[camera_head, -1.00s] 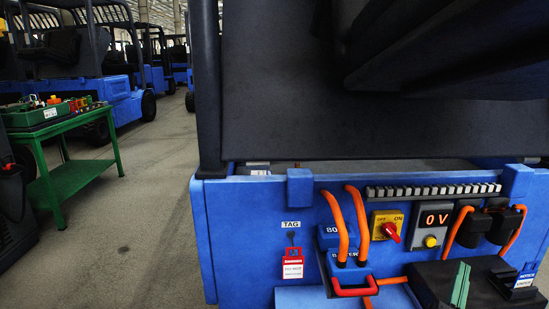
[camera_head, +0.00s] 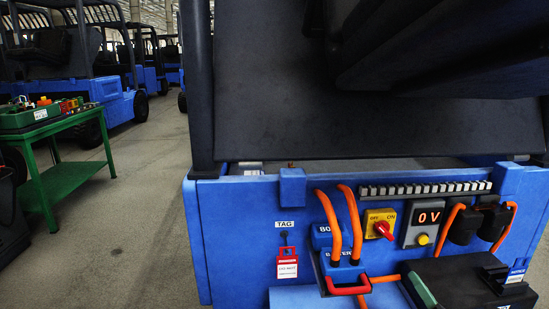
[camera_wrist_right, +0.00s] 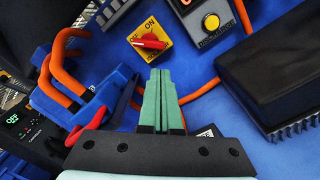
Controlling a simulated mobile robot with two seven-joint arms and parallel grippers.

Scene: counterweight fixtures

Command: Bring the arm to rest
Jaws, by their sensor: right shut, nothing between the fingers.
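My right gripper (camera_head: 421,290) shows its green fingers at the bottom right of the head view, in front of the blue truck panel (camera_head: 240,230). In the right wrist view its fingers (camera_wrist_right: 162,100) lie together, with nothing between them. They point toward the yellow plate with the red switch (camera_wrist_right: 150,42), apart from it as far as I can tell. In the head view the switch (camera_head: 380,226) points toward its lower right. My left gripper is not in view.
A blue connector with a red handle (camera_head: 348,286) and orange cables stands left of my fingers. A black box (camera_head: 465,280) lies to their right. A display (camera_head: 429,216) reads 0 V. A red tag (camera_head: 287,263) hangs left. A green cart (camera_head: 62,185) stands far left beside open floor.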

